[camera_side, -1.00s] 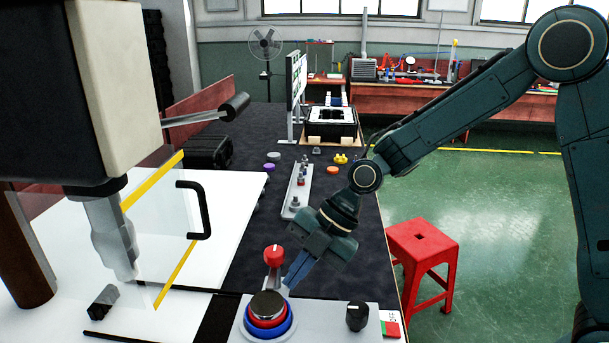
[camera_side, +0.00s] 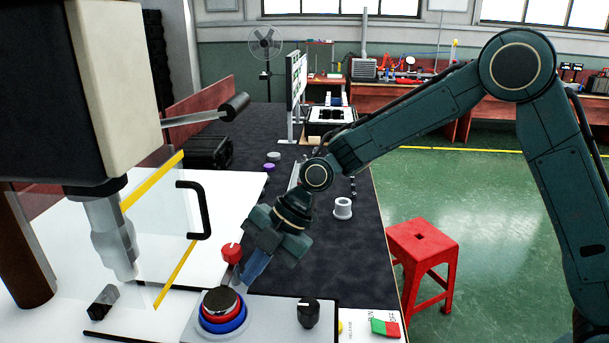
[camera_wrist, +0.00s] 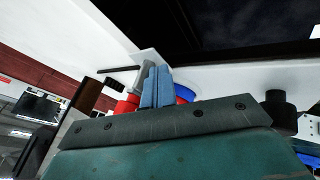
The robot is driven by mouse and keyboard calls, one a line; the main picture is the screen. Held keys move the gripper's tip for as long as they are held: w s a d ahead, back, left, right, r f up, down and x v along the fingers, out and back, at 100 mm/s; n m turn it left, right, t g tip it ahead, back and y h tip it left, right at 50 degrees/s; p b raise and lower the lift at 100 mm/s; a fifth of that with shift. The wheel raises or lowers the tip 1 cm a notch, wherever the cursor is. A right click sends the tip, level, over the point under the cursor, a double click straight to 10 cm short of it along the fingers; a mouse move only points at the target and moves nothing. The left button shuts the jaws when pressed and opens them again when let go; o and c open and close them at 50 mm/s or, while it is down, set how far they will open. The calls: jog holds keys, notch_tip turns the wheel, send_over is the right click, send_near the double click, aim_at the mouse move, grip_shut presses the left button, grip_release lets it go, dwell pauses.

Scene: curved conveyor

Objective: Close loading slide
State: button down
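The loading slide (camera_side: 268,320) is a light grey plate at the bottom of the side view. It carries a stack of blue, red and dark rings (camera_side: 222,316), a black knob (camera_side: 308,313) and a red-topped post (camera_side: 231,252). My gripper (camera_side: 250,272) is low beside the post, on its right. Its blue fingers are pressed together, also in the wrist view (camera_wrist: 157,76), with nothing seen between them. They look close against the post; contact is hard to tell. The red (camera_wrist: 127,103) and blue (camera_wrist: 184,94) parts are partly hidden behind the fingers.
A machine head (camera_side: 115,80) overhangs the white table at left, behind a clear guard with a black handle (camera_side: 194,210). A white ring (camera_side: 343,208) stands on the dark mat. A red-green switch (camera_side: 385,328) is at front right. A red stool (camera_side: 422,250) stands on the floor.

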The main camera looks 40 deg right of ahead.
aim_at(232, 283)
jog(key=shift+w+a, duration=2.2)
jog(key=shift+s, duration=0.1)
jog(key=shift+s+d, duration=0.6)
jog(key=shift+s, duration=0.25)
jog(key=shift+s+d, duration=0.55)
jog(key=shift+s, duration=0.2)
jog(key=v, duration=1)
